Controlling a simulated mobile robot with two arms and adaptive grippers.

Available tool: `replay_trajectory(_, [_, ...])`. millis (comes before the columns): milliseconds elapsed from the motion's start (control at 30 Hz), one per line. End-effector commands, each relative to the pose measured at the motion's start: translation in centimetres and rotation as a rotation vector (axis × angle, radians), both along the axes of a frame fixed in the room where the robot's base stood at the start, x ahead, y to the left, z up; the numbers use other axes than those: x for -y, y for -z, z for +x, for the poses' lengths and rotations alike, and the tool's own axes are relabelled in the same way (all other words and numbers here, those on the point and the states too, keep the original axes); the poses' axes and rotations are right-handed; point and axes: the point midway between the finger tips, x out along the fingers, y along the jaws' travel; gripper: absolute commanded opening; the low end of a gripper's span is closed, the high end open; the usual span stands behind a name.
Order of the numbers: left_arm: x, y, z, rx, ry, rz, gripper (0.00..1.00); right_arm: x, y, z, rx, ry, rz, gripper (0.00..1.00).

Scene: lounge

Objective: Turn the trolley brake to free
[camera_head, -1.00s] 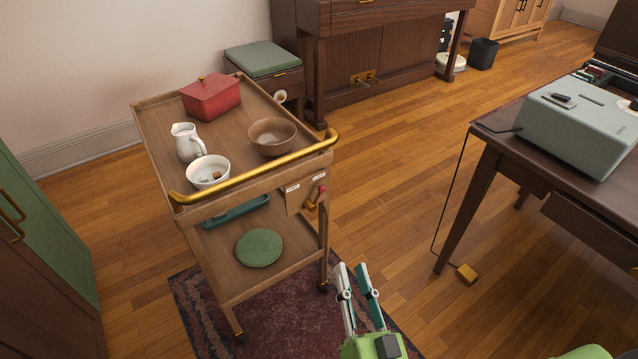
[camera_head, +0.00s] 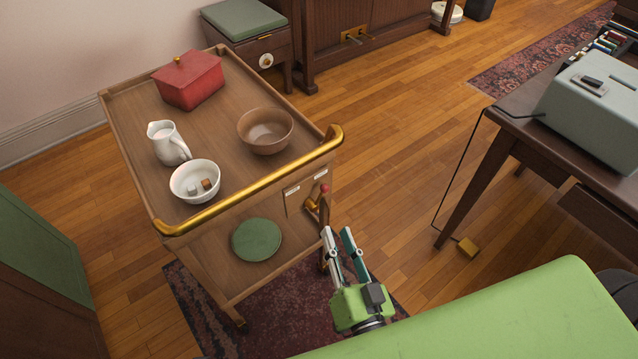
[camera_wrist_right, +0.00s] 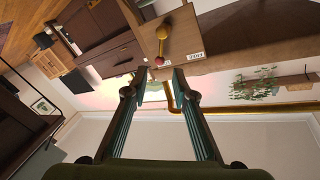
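The wooden trolley (camera_head: 222,100) stands at the left with a brass rail (camera_head: 255,186) along its near end. The brake is a brass lever (camera_head: 312,206) with a red knob (camera_head: 324,188) on a small wooden panel below the rail, beside two small white labels. My left gripper is not in view.
The trolley carries a red box (camera_head: 188,82), a white jug (camera_head: 168,143), a white bowl (camera_head: 196,181) and a brown bowl (camera_head: 265,130). A green plate (camera_head: 257,240) lies on its lower shelf.

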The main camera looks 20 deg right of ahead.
Motion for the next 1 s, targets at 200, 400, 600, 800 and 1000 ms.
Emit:
replay_trajectory(200, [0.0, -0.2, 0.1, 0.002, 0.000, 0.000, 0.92, 0.1, -0.2, 4.4, 0.007, 0.002, 0.001, 0.25])
replay_trajectory(400, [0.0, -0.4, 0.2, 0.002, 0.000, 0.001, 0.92, 0.2, -0.2, 8.6, 0.006, 0.002, 0.001, 0.25])
replay_trajectory(600, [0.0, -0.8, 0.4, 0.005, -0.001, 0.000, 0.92, 0.3, -0.1, 11.6, 0.004, 0.002, 0.002, 0.25])
replay_trajectory(800, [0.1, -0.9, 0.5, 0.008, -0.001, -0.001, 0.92, 0.4, -0.1, 12.7, 0.003, 0.001, -0.001, 0.25])
replay_trajectory(1000, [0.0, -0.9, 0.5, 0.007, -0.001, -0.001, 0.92, 0.3, -0.1, 12.8, 0.002, 0.001, 0.000, 0.25])
